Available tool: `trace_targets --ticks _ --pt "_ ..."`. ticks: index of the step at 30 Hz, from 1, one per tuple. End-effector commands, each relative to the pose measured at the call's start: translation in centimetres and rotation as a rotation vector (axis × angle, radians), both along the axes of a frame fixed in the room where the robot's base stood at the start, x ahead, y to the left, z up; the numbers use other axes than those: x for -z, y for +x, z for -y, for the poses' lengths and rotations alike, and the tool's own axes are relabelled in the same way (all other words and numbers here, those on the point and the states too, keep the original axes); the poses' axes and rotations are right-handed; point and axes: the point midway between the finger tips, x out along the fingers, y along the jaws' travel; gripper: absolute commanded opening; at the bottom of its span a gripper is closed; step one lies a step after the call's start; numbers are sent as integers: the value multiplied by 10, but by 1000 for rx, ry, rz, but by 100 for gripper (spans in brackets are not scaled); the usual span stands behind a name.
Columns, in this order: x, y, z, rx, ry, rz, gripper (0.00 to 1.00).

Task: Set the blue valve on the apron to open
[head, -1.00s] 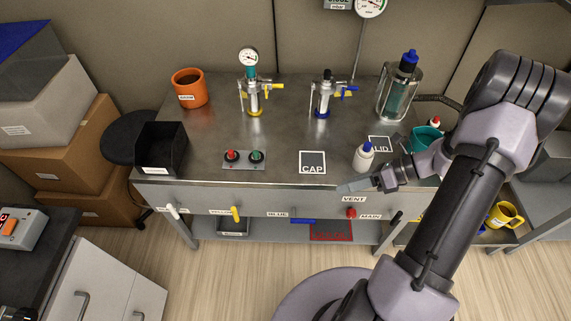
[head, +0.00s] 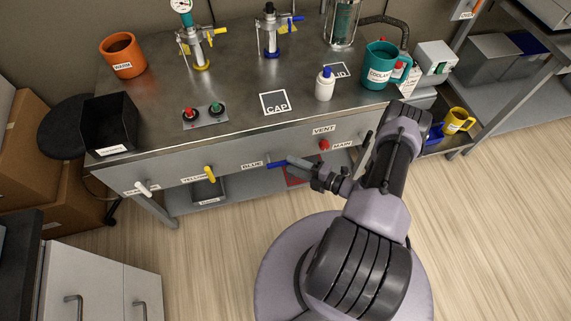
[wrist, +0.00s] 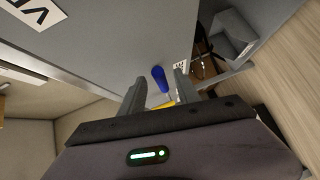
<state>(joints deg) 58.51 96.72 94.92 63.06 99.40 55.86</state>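The blue valve handle (head: 277,164) is on the grey front apron of the bench, just right of the BLUE label (head: 252,165). It lies roughly sideways along the apron, pointing right. My gripper (head: 298,164) is in front of the apron at the handle's right end. In the wrist view the two fingers of my gripper (wrist: 158,91) are apart, with the blue handle (wrist: 160,79) in the gap, nearer the tips. No finger is clearly touching it. The handle's right end is partly hidden by my gripper in the head view.
On the same apron are a yellow handle (head: 209,172), a white handle (head: 143,188) and a red MAIN knob (head: 324,145) close above my gripper. A teal mug (head: 378,66) and a white bottle (head: 325,85) stand on the bench top. The floor in front is clear.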

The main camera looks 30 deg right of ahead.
Motion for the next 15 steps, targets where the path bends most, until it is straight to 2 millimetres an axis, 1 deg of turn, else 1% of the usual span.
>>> trace_targets --ticks 1,3,6,10,15 --pt "4 8 -6 -4 0 1 39" --pt "5 18 -10 -3 -2 1 39" --pt "5 26 -15 -2 -2 0 39" --pt "5 30 -17 -1 -2 1 39" --pt "4 30 -17 0 -2 1 39"
